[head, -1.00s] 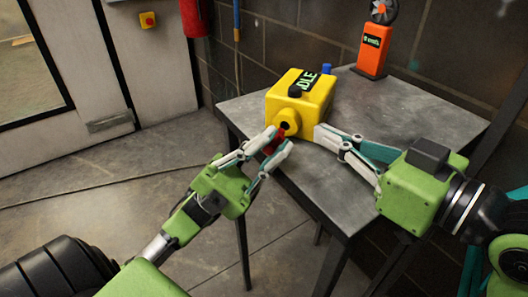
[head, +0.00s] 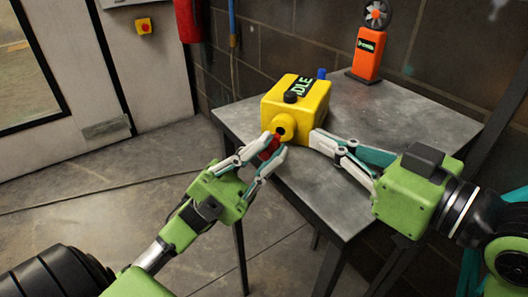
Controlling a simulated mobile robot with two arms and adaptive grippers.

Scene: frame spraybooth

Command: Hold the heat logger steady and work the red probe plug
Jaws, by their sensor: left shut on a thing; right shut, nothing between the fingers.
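The yellow heat logger (head: 310,112) sits on the grey metal table, with a dark label reading "DLE" in part, a black knob on top and a round port (head: 284,128) at its front. My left gripper (head: 268,149) is shut on the red probe plug (head: 270,146), just in front of and below the port. The fingers hide much of the plug, and I cannot tell whether its tip touches the port. My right gripper (head: 315,138) is shut and empty, its fingertips close beside the logger's lower right side. Whether they touch it is unclear.
The metal table (head: 420,118) has clear room to the right of the logger. An orange device (head: 367,53) with a round fan-like top stands at the table's back. A blue part (head: 322,73) shows behind the logger. A brick wall closes off the back.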

